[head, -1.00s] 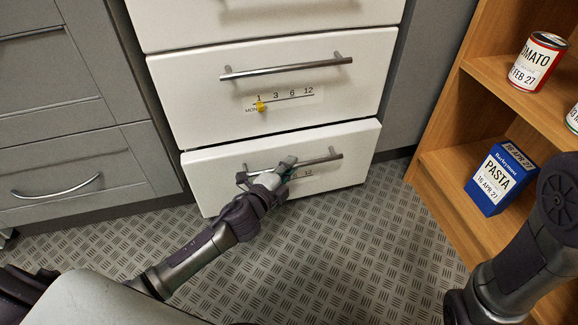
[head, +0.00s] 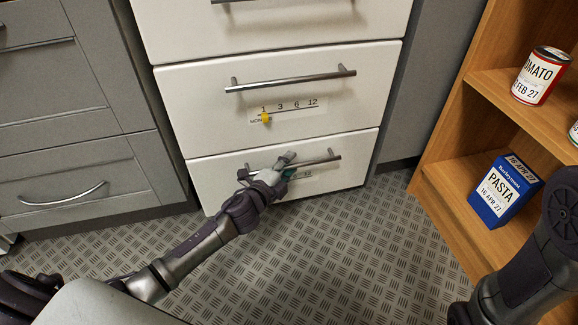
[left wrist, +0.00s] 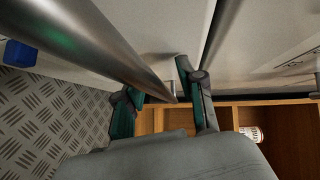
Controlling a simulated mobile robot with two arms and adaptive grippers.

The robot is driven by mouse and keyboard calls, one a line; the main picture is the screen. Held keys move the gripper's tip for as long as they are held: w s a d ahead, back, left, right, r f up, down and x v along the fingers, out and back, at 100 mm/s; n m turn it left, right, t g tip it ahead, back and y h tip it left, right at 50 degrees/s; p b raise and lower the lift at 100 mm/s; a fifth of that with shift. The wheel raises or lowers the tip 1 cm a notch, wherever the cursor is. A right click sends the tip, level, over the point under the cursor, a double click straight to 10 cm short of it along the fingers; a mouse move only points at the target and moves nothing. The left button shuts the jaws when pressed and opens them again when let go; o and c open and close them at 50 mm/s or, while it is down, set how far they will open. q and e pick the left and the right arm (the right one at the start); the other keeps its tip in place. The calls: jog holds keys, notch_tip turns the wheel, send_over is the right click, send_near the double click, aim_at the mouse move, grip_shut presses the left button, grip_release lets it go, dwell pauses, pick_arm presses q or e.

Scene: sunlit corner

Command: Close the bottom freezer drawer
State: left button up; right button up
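The bottom freezer drawer (head: 220,180) is the lowest white front in the head view. Its front looks about flush with the white drawer (head: 200,110) above, with only a thin seam between them. My left gripper (head: 286,166) is at the bottom drawer's metal handle (head: 322,160) and covers part of it and of the label. In the left wrist view the handle bar (left wrist: 112,45) runs close in front of my left gripper (left wrist: 157,85). Its two fingers stand apart, with the bar's far end showing between them. My right gripper is out of view; only that arm shows.
Grey cabinets (head: 85,90) stand at the left. A wooden shelf (head: 440,150) at the right holds a tomato can (head: 540,76) and a blue pasta box (head: 502,190). The patterned floor (head: 350,250) before the drawers is clear apart from my arm.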

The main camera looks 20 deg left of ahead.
pick_arm(q)
jog(key=shift+s, duration=0.1)
jog(key=shift+s, duration=0.3)
jog(key=v, duration=1.1)
jog(key=shift+s, duration=0.1)
